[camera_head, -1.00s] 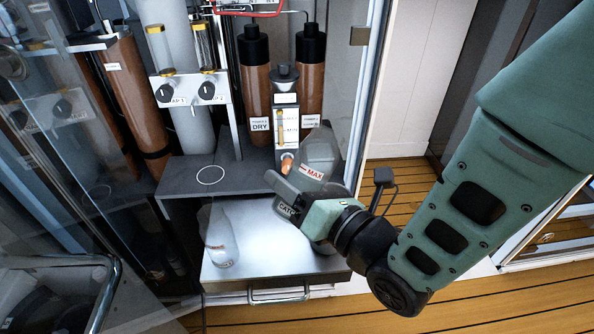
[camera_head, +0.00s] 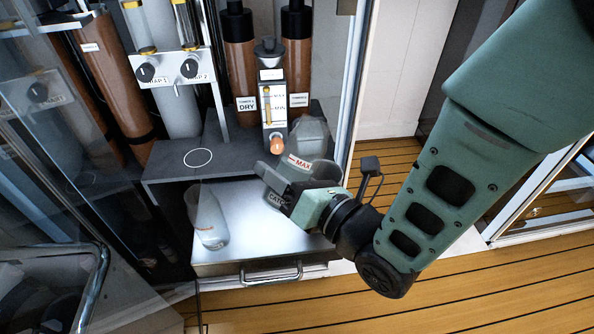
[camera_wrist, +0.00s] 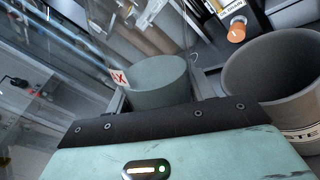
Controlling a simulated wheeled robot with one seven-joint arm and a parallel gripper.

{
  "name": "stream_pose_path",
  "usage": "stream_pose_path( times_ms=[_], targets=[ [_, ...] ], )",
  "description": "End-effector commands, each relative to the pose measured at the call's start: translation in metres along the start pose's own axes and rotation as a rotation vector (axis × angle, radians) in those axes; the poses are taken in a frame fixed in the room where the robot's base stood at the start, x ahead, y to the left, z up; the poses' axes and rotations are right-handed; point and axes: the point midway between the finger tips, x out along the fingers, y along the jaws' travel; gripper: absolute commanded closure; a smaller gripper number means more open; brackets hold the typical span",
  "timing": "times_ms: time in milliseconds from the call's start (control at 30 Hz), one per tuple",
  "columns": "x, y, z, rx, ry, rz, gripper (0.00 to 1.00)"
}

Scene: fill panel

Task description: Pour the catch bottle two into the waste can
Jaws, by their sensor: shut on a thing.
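My gripper (camera_head: 280,180) is shut on a greyish see-through catch bottle (camera_head: 311,138) with a red MAX mark and a CATCH label partly hidden by the jaws. Its number cannot be read. The bottle is held over the right part of the metal tray, and its tilt is hard to judge. In the wrist view, the bottle (camera_wrist: 158,82) shows as a wide grey-green round body ahead of the jaws. The waste can (camera_wrist: 272,88), a grey open can with a partly visible label, stands just right of it there. I cannot make out the can in the head view.
A second clear bottle (camera_head: 210,222) stands on the left of the metal tray (camera_head: 245,238). A grey shelf (camera_head: 170,160) with a white ring is behind it. An orange-tipped fitting (camera_head: 277,145) and brown columns (camera_head: 241,75) stand close behind my gripper. Glass panels flank the left.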

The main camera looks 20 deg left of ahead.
Motion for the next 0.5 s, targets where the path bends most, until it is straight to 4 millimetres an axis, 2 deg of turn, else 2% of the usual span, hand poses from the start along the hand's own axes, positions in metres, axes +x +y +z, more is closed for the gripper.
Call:
stream_pose_path(
  times_ms=[267,500],
  targets=[
    [-0.0017,0.0054,-0.0009,0.083,-0.002,0.002,0.70],
    [-0.0017,0.0058,-0.0007,0.089,-0.002,0.002,0.70]
  ],
)
